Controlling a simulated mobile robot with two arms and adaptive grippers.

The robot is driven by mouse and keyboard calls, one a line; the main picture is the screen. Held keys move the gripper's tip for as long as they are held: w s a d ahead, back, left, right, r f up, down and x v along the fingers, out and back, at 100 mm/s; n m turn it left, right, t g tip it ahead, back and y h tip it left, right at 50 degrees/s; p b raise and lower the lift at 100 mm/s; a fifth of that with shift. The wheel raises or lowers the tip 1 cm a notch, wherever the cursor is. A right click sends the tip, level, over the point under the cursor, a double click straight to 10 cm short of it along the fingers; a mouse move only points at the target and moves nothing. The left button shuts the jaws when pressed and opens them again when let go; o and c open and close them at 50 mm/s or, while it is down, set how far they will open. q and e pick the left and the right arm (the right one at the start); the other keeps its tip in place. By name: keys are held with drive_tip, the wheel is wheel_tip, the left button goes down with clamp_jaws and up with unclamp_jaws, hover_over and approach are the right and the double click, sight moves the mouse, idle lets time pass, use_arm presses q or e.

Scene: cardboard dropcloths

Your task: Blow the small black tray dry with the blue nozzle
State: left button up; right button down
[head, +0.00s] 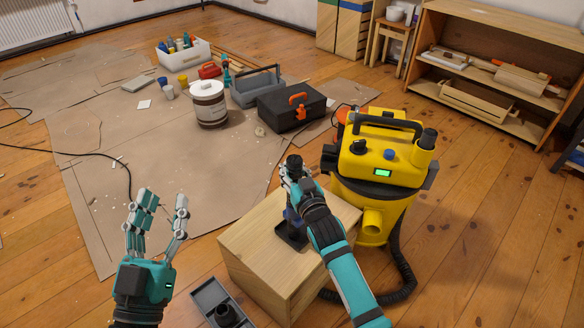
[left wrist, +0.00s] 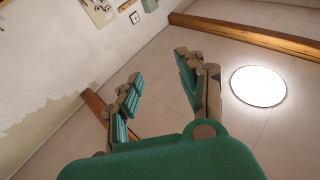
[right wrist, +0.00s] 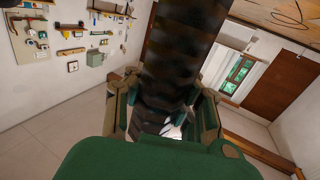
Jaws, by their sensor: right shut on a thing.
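In the right wrist view a dark ribbed shaft (right wrist: 175,60) stands between the fingers. The nozzle is upright over a small black base (head: 290,236) on the wooden box; I cannot tell whether they touch. A small dark grey-black tray (head: 203,295), partly cut off at the bottom edge, holds a round black piece (head: 226,315). My left gripper (head: 163,208) is open and empty, left of the box and apart from the tray.
The wooden box (head: 255,262) stands before me. A yellow vacuum-like machine (head: 375,165) with a black hose (head: 402,265) is close on its right. Behind are a black toolbox (head: 290,108), a paint bucket (head: 208,105) and cardboard sheets (head: 190,180).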

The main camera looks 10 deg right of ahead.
use_arm(q)
drive_tip(key=shift+w+a+f+g+y, duration=0.1)
drive_tip(key=shift+w+f+g+y, duration=0.15)
drive_tip(key=shift+f, duration=0.25)
drive_tip(key=shift+w+f+g+y, duration=0.1)
drive_tip(key=shift+f+g+y, duration=0.05)
drive_tip(key=shift+f+g, duration=0.3)
use_arm(e)
drive_tip(key=shift+a+r, duration=0.1)
drive_tip(key=shift+r, duration=0.2)
use_arm(q)
drive_tip(key=shift+f, duration=0.1)
drive_tip(key=shift+p, duration=0.3)
use_arm(e)
drive_tip(key=shift+s, duration=0.1)
